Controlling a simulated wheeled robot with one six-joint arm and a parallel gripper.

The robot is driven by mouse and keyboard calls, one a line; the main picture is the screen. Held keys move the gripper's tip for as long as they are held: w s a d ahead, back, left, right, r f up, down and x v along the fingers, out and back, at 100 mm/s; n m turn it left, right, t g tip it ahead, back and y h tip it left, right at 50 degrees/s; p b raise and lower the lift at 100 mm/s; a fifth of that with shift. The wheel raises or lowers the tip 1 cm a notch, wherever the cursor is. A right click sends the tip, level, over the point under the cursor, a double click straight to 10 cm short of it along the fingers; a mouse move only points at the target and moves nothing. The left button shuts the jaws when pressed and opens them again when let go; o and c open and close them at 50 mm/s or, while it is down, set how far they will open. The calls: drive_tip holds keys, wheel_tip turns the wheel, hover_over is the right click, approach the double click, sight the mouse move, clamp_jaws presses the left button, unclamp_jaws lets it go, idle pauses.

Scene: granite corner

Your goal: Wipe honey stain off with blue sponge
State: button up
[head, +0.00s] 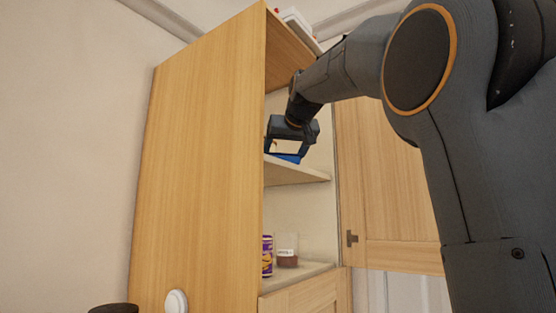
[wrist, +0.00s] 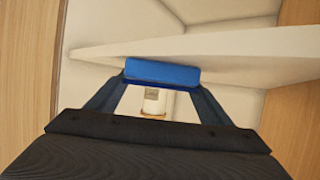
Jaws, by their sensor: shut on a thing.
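My gripper (head: 287,152) reaches into the open wooden cabinet, at the level of the middle shelf (head: 300,170). It is shut on the blue sponge (head: 288,158), which lies between the fingertips. In the wrist view the sponge (wrist: 162,71) spans between both fingers, with the pale shelf (wrist: 230,45) close to it. I cannot tell whether the sponge touches the shelf. No honey stain can be made out in either view; part of the shelf is hidden by the cabinet's side and by the sponge.
The cabinet's wooden side panel (head: 200,150) stands left of my gripper, and its open door (head: 385,190) is at the right. A jar (head: 288,251) and a purple can (head: 267,256) stand on the lower shelf. White items (head: 297,20) sit on top.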

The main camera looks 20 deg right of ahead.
drive_tip(key=shift+s+d+b, duration=0.2)
drive_tip(key=shift+s+d, duration=0.3)
drive_tip(key=shift+s, duration=0.2)
drive_tip(key=shift+s+d+b, duration=0.15)
drive_tip(key=shift+s+d, duration=0.35)
drive_tip(key=shift+s, duration=0.15)
drive_tip(key=shift+r, duration=0.15)
drive_tip(key=shift+r+p, duration=1.45)
drive_tip(key=shift+p, duration=0.15)
